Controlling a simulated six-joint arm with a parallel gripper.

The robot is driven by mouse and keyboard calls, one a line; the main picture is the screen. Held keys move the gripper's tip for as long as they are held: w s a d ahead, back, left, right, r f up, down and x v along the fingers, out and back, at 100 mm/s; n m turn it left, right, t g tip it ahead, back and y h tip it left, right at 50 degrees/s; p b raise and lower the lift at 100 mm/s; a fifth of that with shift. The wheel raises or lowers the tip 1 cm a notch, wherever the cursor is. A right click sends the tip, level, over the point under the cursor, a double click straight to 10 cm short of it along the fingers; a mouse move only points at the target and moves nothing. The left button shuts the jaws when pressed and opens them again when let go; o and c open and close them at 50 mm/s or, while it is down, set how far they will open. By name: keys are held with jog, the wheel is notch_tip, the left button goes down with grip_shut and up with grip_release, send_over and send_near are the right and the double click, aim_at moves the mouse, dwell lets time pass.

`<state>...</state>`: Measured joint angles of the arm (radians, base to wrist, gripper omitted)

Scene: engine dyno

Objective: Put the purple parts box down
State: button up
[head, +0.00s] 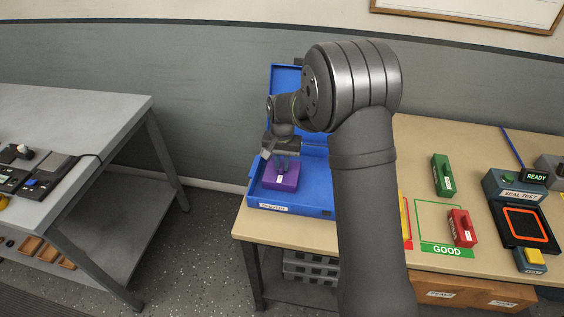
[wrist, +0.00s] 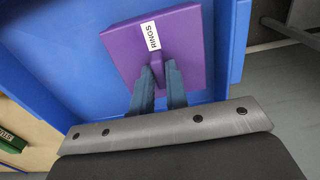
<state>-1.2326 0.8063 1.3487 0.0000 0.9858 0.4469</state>
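The purple parts box (head: 281,181) is inside the left part of the blue open-lidded case (head: 311,203). In the wrist view the box (wrist: 182,42) has a white label reading RINGS and a narrow purple handle on top. My gripper (head: 283,166) is directly above the box, pointing down. In the wrist view its two fingers (wrist: 158,70) are closed on the handle, one on each side. The blue case floor (wrist: 75,50) shows around the box. I cannot tell whether the box touches the floor.
The case stands at the tan bench's left end. My arm hides its right part. A green box (head: 442,175), a red box (head: 462,228) by the GOOD outline (head: 446,251), and a seal test device (head: 515,190) are to the right. A grey table (head: 95,115) stands left.

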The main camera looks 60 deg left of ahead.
aim_at(282, 165)
jog(key=o, duration=0.3)
jog(key=shift+o, duration=0.2)
jog(key=shift+r, duration=0.1)
notch_tip(282, 165, up, 12)
dwell(0.5)
notch_tip(282, 165, down, 12)
jog(key=shift+f, duration=0.2)
jog(key=shift+r, duration=2.2)
jog(key=shift+f, duration=0.1)
